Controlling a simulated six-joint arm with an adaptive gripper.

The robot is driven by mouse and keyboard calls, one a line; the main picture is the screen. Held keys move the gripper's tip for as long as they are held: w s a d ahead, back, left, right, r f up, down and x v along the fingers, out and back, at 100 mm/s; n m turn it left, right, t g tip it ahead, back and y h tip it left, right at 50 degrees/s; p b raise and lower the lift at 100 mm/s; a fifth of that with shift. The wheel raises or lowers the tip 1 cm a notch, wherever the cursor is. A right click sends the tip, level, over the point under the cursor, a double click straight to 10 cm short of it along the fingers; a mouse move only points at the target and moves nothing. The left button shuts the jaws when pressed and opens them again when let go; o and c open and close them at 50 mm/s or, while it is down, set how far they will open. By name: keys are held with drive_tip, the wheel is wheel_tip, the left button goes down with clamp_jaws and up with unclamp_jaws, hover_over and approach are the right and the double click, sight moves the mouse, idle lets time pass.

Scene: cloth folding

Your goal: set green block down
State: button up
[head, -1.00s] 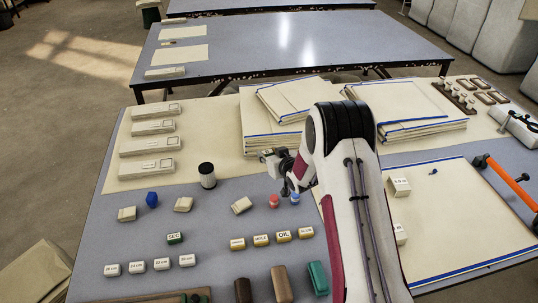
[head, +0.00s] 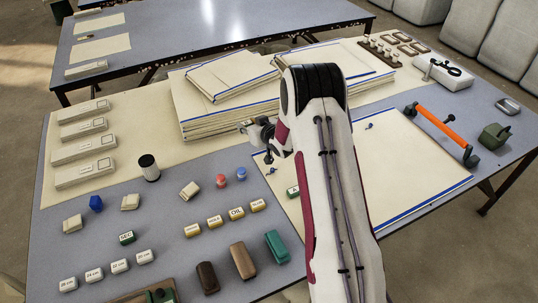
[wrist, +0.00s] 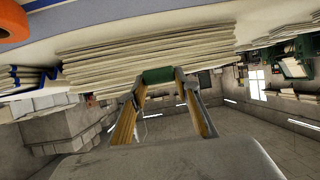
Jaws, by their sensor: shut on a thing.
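In the wrist view, the green block (wrist: 158,75) is held across the tips of my gripper (wrist: 160,84), shut on its two sides. A stack of cream cloths fills the picture just beyond it. In the head view, my gripper's grey wrist part (head: 262,130) shows left of my arm, in front of the cloth stack. Its fingertips and the held block cannot be made out clearly there.
The cloth stack (head: 225,110) stands behind my gripper. A cream sheet with blue edges (head: 415,175) lies right of my arm, an orange-handled tool (head: 440,130) beyond it.

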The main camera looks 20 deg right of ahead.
drive_tip(key=s+d+n+y, duration=0.15)
drive_tip(key=s+d, duration=0.25)
drive_tip(key=d, duration=0.6)
drive_tip(key=s+a+y, duration=0.1)
drive_tip(key=s+a+n+y, duration=0.1)
drive_tip(key=s+a+n+g+y, duration=0.1)
drive_tip(key=shift+a+r+n, duration=0.25)
drive_tip(key=shift+a, duration=0.05)
drive_tip(key=shift+f, duration=3.1)
drive_tip(key=shift+f, duration=1.9)
drive_tip(key=shift+f, duration=0.1)
drive_tip(key=o, duration=0.9)
